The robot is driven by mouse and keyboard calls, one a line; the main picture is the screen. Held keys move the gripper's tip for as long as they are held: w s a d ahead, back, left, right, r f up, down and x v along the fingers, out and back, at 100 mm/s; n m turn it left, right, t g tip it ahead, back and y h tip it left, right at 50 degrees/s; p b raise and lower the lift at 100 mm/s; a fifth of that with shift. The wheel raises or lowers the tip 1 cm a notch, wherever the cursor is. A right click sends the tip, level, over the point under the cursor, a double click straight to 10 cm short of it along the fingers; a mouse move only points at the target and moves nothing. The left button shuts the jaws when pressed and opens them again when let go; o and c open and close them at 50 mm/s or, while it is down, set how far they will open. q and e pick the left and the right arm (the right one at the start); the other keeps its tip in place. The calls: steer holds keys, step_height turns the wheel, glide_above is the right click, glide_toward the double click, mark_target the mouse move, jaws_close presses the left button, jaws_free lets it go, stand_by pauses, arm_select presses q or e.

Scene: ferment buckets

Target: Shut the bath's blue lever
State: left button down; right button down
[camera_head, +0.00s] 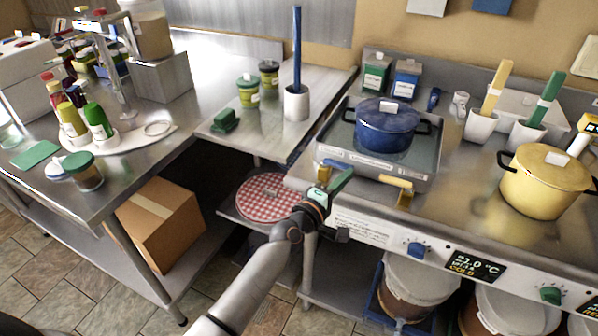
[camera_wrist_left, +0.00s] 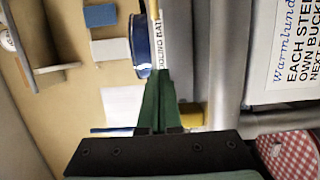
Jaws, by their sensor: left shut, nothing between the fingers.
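The bath (camera_head: 427,170) is a shallow metal tank on the right-hand counter, with a blue pot (camera_head: 384,130) in it. The blue pot also shows in the left wrist view (camera_wrist_left: 140,45). The blue lever (camera_head: 334,163) lies along the bath's front left corner. A yellow lever (camera_head: 397,183) sits farther right along the front. My left gripper (camera_head: 346,175) has green fingers, shut and empty, just in front of the blue lever and partly overlapping it; contact cannot be told. The shut fingers fill the middle of the left wrist view (camera_wrist_left: 162,75). My right gripper is not in view.
A yellow pot (camera_head: 545,182) stands right of the bath. Below the counter front are a blue knob (camera_head: 416,250) and a display (camera_head: 474,267) reading 22.0 °C, COLD. A red checked cloth cover (camera_head: 265,198) lies on the low shelf left of my gripper.

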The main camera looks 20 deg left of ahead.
arm_select(q)
steer(key=shift+d+r, duration=0.15)
steer(key=shift+r, duration=0.15)
steer(key=shift+s+f, duration=0.15)
steer(key=shift+s, duration=0.15)
steer(key=v, duration=1.2)
steer(key=shift+a+f, duration=0.15)
steer(key=shift+a, duration=0.05)
steer(key=s+a+f+m+g+y+p, duration=0.1)
steer(key=s+f+m+g, duration=0.7)
steer(key=s+f+m, duration=0.8)
steer(key=s+f+y, duration=0.1)
steer(key=s+f, duration=0.3)
steer(key=s, duration=0.1)
steer(key=shift+a+f+m+y+p, duration=0.25)
steer(key=shift+a+m+y+p, duration=0.05)
steer(key=shift+y+p, duration=0.1)
